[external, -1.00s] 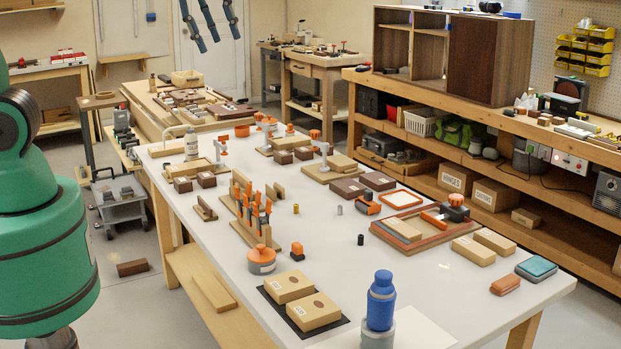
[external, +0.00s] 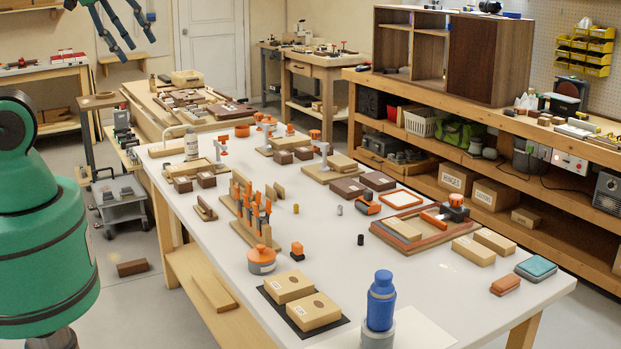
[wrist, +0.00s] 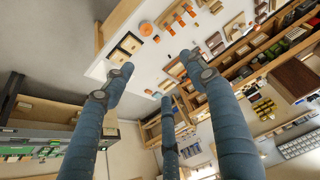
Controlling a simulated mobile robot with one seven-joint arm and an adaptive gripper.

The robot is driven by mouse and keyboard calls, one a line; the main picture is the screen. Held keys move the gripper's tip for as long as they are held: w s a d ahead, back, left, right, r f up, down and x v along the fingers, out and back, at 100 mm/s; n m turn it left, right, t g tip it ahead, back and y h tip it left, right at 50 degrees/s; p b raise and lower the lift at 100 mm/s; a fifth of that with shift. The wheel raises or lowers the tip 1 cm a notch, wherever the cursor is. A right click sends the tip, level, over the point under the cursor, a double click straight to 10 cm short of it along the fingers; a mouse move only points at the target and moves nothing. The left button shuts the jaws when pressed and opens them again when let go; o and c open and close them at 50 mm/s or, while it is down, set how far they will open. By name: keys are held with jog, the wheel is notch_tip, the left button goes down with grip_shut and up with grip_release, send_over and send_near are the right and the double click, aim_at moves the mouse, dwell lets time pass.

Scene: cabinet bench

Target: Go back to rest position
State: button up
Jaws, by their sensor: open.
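My gripper (external: 122,27) shows at the top left of the external view, high up and well clear of the white table. Its dark blue fingers are spread apart with nothing between them. In the wrist view the fingers of my gripper (wrist: 160,95) are also wide apart and empty. My green arm fills the left edge of the external view. The white-topped table (external: 330,235) stands below and to the right of the gripper.
The table holds a blue bottle (external: 381,300), cardboard boxes (external: 313,311), an orange-lidded pot (external: 262,262) and an orange tool rack (external: 250,215). A long shelf bench (external: 480,130) with a wooden cabinet (external: 487,58) runs along the right. The air around the gripper looks clear.

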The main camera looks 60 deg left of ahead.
notch_tip(320, 180, down, 10)
jog(key=b, duration=0.9)
jog(key=shift+r+b, duration=0.15)
jog(key=shift+b, duration=0.25)
jog(key=shift+o, duration=0.5)
